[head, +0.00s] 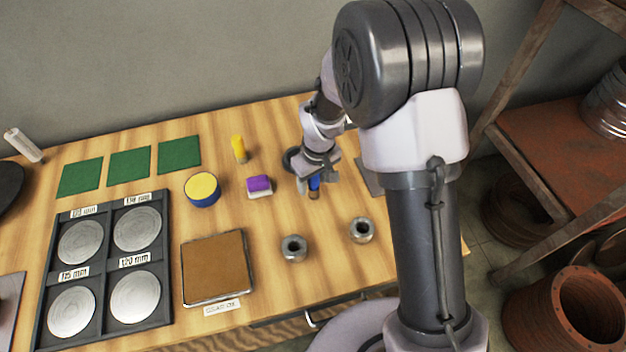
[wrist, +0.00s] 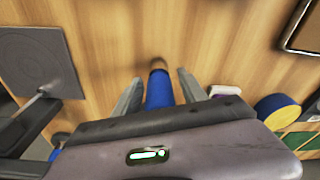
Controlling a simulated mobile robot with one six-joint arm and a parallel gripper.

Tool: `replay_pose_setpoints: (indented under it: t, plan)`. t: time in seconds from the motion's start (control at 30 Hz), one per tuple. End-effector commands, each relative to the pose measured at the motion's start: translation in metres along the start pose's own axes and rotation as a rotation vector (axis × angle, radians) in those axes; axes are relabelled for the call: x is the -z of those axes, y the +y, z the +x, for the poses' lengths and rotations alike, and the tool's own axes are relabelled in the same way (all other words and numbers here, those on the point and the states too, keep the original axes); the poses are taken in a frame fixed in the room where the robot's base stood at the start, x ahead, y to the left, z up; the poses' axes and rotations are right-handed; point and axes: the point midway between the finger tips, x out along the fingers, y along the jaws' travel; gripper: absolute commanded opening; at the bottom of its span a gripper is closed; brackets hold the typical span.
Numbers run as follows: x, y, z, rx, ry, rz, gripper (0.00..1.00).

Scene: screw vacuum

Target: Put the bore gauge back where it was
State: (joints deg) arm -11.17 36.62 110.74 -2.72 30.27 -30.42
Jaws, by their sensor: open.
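My gripper (head: 316,183) is low over the right part of the wooden table. Its jaws are open. In the wrist view the two grey fingers of my gripper (wrist: 160,82) stand on either side of a blue cylindrical thing (wrist: 159,92) with a brown end, with a gap showing beside it. The blue thing (head: 314,186) also shows under my gripper in the head view, partly covered. I cannot tell for sure whether it is the bore gauge. Its far part is hidden behind the gripper body.
Two metal rings (head: 294,248) lie in front of my gripper. A purple and white block (head: 259,187), a yellow-topped blue tin (head: 202,189) and a yellow bottle (head: 239,149) stand to the left. A grey square plate (wrist: 42,62) lies on the other side, partly behind my arm.

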Motion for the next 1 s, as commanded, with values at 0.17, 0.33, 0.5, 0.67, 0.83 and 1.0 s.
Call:
replay_pose_setpoints:
  t: [0.17, 0.33, 0.5, 0.67, 0.83, 1.0]
  plan:
    - [0.002, 0.0, -0.043, -0.001, 0.003, -0.001, 0.49]
    - [0.002, 0.001, -0.091, -0.002, 0.004, 0.0, 0.49]
    - [0.001, 0.0, -0.118, -0.001, 0.002, 0.0, 0.49]
    - [-0.011, 0.001, -0.165, -0.007, 0.05, 0.093, 0.49]
    - [-0.077, -0.012, -0.273, 0.003, 0.207, 0.425, 0.49]
    - [-0.15, -0.04, -0.324, 0.048, 0.351, 0.72, 0.49]
